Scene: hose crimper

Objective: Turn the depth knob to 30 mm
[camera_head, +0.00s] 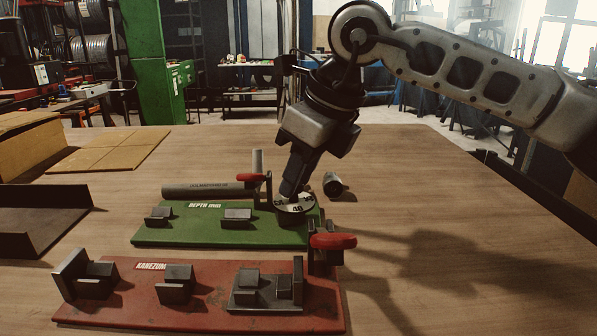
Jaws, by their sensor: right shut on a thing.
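The depth knob (296,211) is a round dial with a pale numbered face at the right end of the green plate (190,236), which is marked "DEPTH mm". A "40" shows on the front of its face; the rest of the face is partly hidden by my gripper. My right gripper (292,192) comes down from above, slightly tilted, and is shut on the knob. Which number is set cannot be told. My left gripper is not in view.
A red plate (200,312) with metal blocks lies in front. Red-handled clamps (333,241) stand beside the knob. A dark hose (208,189) lies behind the green plate, and a short cylinder (333,184) sits behind right. A tray (35,215) is at left; the table's right side is clear.

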